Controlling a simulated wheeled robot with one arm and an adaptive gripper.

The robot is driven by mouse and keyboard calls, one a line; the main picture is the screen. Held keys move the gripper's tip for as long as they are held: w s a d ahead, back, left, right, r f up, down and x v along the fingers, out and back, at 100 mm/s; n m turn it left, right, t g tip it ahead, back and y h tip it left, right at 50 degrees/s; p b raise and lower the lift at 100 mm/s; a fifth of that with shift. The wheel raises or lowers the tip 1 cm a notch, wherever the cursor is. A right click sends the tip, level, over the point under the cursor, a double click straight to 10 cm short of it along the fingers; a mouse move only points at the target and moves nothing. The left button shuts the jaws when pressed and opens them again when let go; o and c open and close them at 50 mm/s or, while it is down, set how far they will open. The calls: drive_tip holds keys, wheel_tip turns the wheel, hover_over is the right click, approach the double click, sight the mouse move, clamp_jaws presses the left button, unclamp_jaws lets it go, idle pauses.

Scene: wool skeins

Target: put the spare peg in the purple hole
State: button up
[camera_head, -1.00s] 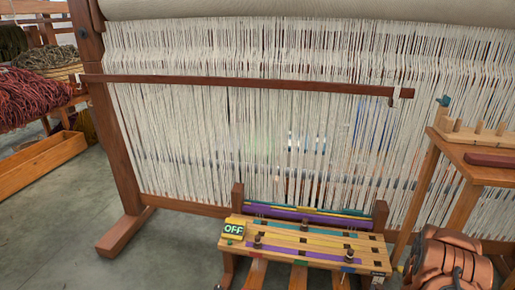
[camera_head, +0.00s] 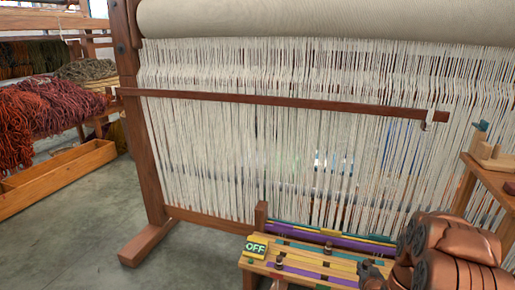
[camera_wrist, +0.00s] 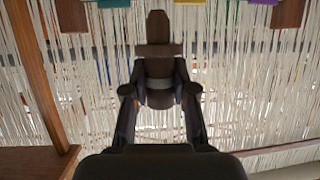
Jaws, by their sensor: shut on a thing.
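In the wrist view my gripper (camera_wrist: 160,92) is shut on a dark peg (camera_wrist: 157,48), which sits between the fingers and points toward the top of the picture. The wooden peg board (camera_head: 254,267) is at the bottom of the head view, with coloured stripes and a green OFF sign (camera_head: 256,247). A purple stripe (camera_head: 312,273) crosses it. Dark pegs stand in it, one at the left (camera_head: 279,262) and one at the back (camera_head: 328,248). My arm covers the board's right part, and its front is cut off. I cannot make out the purple hole.
The loom's pale warp threads (camera_head: 250,150) and red-brown bar (camera_head: 290,102) fill the space behind the board. A wooden stand (camera_head: 478,165) is at the right. Red wool (camera_head: 45,115) and a wooden trough (camera_head: 60,170) are at the left. Grey floor is open at the lower left.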

drive_tip(key=w+a+r+n+y, duration=0.1)
drive_tip(key=w+a+r+y, duration=0.1)
drive_tip(key=a+r, duration=0.65)
drive_tip(key=w+a+r+n+y, duration=0.1)
drive_tip(key=w+a+r+n, duration=0.15)
drive_tip(key=a+r, duration=0.6)
wheel_tip(320, 180, up, 24)
drive_tip(key=a+p, duration=0.2)
drive_tip(key=p, duration=2.5)
drive_tip(key=shift+r+m+t, duration=0.2)
drive_tip(key=shift+m+t, duration=0.1)
drive_tip(key=shift+m, duration=0.05)
drive_tip(key=shift+a, duration=0.15)
